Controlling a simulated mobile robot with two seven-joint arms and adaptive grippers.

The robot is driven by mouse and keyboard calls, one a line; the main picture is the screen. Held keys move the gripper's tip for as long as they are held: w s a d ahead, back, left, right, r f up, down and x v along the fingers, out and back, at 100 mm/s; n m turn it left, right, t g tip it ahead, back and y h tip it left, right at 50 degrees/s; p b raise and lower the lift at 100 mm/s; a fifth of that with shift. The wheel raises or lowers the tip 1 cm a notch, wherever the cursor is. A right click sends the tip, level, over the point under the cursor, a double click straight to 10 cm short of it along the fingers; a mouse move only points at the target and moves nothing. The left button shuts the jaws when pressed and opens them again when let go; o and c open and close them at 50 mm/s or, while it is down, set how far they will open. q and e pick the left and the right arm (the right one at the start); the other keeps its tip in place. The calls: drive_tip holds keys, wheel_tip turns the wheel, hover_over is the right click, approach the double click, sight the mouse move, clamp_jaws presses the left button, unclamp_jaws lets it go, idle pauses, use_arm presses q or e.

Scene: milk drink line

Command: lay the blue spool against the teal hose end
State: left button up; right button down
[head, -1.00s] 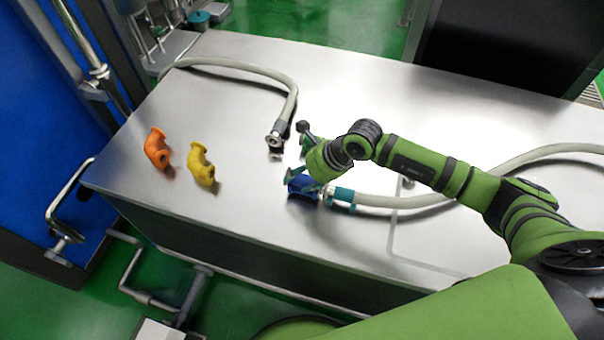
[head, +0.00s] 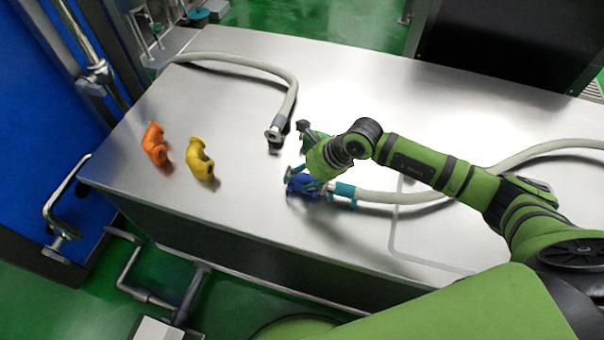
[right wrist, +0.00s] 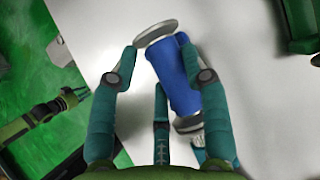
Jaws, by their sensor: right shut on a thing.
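The blue spool (head: 296,185) lies near the front edge of the steel table in the head view. It also shows in the right wrist view (right wrist: 177,75), tilted in the picture, with a grey flange at its upper end. My right gripper (head: 308,179) is shut on it, with teal fingers on both sides (right wrist: 157,58). The teal hose end (head: 343,191) lies just right of the spool, roughly in line with it. In the right wrist view it shows partly (right wrist: 198,141), behind a finger. I cannot tell whether their faces touch.
An orange elbow (head: 154,145) and a yellow elbow (head: 199,159) lie on the table (head: 240,110) to the left. A second hose with a dark end (head: 275,134) lies behind the spool. The table between the elbows and the spool is clear.

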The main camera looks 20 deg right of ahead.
drive_tip(key=shift+f, duration=0.1)
drive_tip(key=c, duration=0.5)
unclamp_jaws()
drive_tip(key=shift+c, duration=0.2)
drive_tip(key=v, duration=1.2)
